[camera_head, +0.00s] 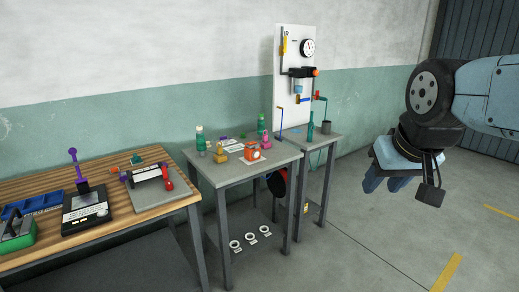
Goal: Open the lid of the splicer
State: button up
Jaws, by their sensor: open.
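I cannot tell for sure which device is the splicer. On the wooden bench at the left, a black device (86,213) has a purple upright lever on its back part. Right of it, a device with a black top and white front (146,173) sits on a grey plate, with purple parts at its left and a red handle at its right. A green device (17,236) with a grey top is cut by the left edge. My gripper (382,184) is open and empty at the right, over the floor, well apart from the benches.
A grey table (236,174) holds bottles and an orange box (253,150). A smaller table (311,143) carries a green bottle (310,127); a white panel (292,100) with a gauge stands behind. Blue trays (33,205) lie far left. The floor at right is clear.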

aim_at(257, 145)
jog(key=z, duration=0.3)
jog(key=i, duration=1)
jog(key=u, duration=0.35)
